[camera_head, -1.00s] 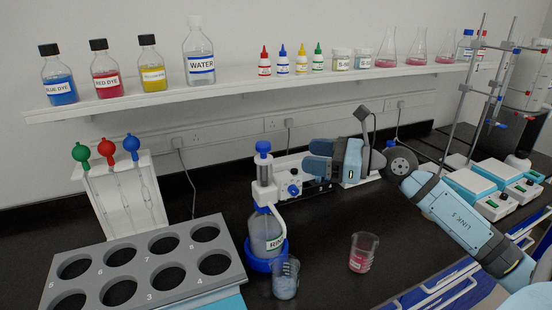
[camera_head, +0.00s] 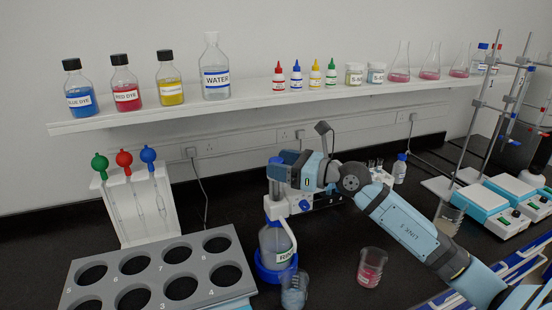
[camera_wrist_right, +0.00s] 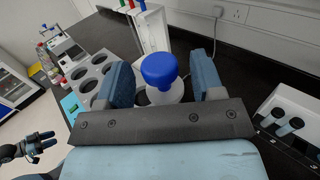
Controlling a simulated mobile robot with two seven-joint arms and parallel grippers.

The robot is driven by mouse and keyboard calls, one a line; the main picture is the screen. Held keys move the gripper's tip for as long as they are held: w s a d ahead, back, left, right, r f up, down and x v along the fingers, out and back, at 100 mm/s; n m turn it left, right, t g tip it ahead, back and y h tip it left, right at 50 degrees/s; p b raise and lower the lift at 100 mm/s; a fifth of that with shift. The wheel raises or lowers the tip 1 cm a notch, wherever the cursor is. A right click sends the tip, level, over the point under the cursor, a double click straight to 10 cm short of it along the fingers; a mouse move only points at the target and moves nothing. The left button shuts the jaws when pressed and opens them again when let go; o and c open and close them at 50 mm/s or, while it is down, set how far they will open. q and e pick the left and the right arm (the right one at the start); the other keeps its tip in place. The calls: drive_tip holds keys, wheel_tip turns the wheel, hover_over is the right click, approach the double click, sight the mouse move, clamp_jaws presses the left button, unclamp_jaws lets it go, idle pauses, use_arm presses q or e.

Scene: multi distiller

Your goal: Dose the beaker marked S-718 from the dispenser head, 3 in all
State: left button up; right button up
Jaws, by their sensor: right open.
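The dispenser bottle (camera_head: 276,245) stands in a blue base, with its pump head at the top largely hidden by my right gripper. My right gripper (camera_head: 280,172) is at the head. In the right wrist view the blue knob (camera_wrist_right: 158,68) shows between the two open fingers, with gaps on both sides. A beaker with pale blue contents (camera_head: 294,291) stands in front of the bottle, near its base. A beaker with pink contents (camera_head: 371,268) stands to the right. I cannot read the beaker markings. My left gripper (camera_wrist_right: 39,146) seems to show small at the far left of the right wrist view.
A grey rack with numbered holes (camera_head: 155,262) is left of the bottle. A pipette stand (camera_head: 135,205) is behind it. Hotplates (camera_head: 480,207) and clamp stands are at the right. A shelf (camera_head: 250,103) of bottles runs along the wall. Dark bench is clear around the pink beaker.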

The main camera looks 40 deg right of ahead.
drive_tip(key=shift+w+a, duration=0.35)
drive_tip(key=shift+w, duration=0.3)
drive_tip(key=shift+c, duration=0.3)
clamp_jaws()
wheel_tip(320, 180, up, 2)
drive_tip(key=shift+r+p, duration=0.1)
drive_tip(key=shift+p, duration=1)
drive_tip(key=shift+o, duration=0.3)
unclamp_jaws()
